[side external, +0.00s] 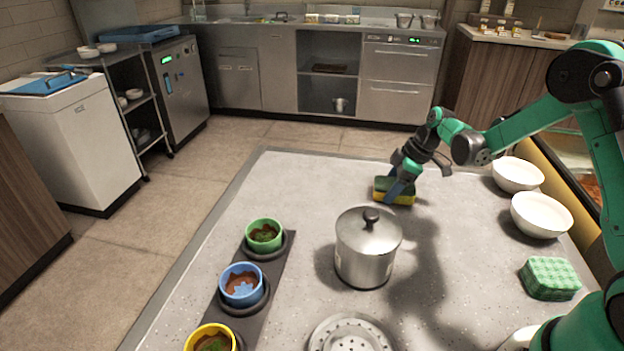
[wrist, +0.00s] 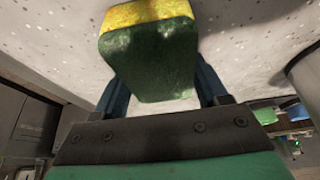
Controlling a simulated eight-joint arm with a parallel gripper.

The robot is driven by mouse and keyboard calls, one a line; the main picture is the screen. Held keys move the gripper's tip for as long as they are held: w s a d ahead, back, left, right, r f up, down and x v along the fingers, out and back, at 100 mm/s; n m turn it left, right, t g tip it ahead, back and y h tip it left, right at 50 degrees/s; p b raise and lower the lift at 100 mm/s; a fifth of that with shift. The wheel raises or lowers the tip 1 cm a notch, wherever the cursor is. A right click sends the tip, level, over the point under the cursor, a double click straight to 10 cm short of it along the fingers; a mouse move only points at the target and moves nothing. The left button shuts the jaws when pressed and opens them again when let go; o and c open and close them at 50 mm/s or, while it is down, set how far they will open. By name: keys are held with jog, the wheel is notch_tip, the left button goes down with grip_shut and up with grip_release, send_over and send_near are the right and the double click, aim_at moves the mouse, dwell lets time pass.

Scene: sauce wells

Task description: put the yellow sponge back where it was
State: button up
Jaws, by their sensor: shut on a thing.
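The yellow sponge (side external: 403,198) has a dark green scouring layer on top and is near the far right part of the grey table. My gripper (side external: 398,186) is shut on it, with blue fingers on its sides. In the wrist view the sponge (wrist: 150,50) sits between the two blue fingers (wrist: 160,88), its green face towards the camera and a yellow strip along the far edge. I cannot tell whether it touches the table.
A lidded steel pot (side external: 366,255) stands mid-table. A dark strip (side external: 226,312) at left holds green (side external: 264,236), blue (side external: 241,285) and yellow (side external: 209,341) cups. White bowls (side external: 541,215) and a green checked sponge (side external: 550,279) are at right. The far left table is clear.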

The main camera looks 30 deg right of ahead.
jog(key=shift+f, duration=0.15)
jog(key=o, duration=1.2)
jog(key=v, duration=1.2)
jog(key=shift+s+a+r+m+t+h, duration=0.5)
jog(key=shift+s+a+m, duration=1.1)
jog(key=shift+a, duration=0.8)
jog(key=shift+s+a+r+m+t+h, duration=0.35)
jog(key=shift+s+a+m+t+h, duration=0.35)
jog(key=shift+s+a+m, duration=1.3)
jog(key=shift+s+a+r+m+t+h, duration=0.4)
jog(key=shift+s+a+m+t, duration=0.75)
jog(key=shift+a, duration=1.7)
jog(key=shift+s+n+g, duration=0.25)
jog(key=shift+g, duration=0.1)
